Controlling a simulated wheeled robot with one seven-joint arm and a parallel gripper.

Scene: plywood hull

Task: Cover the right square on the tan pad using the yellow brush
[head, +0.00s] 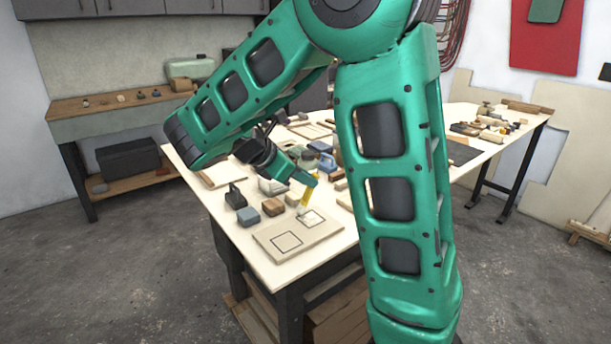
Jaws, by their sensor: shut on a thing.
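The tan pad (299,243) lies near the front corner of the table, with two dark-outlined squares on it. The left square (286,241) looks bare. The right square (312,218) has a paler patch inside its outline; how much of it is covered is too small to tell. My gripper (309,181) is shut on the yellow brush (306,198). The brush points down, slightly tilted, with its tip at the left edge of the right square. Whether the tip touches the pad cannot be told.
Beside the pad on the table (238,228) stand a blue-grey block (248,217), a brown block (273,207) and a dark weight-like object (235,197). Several tools and blocks crowd the table behind my gripper. My arm hides part of the table to the right.

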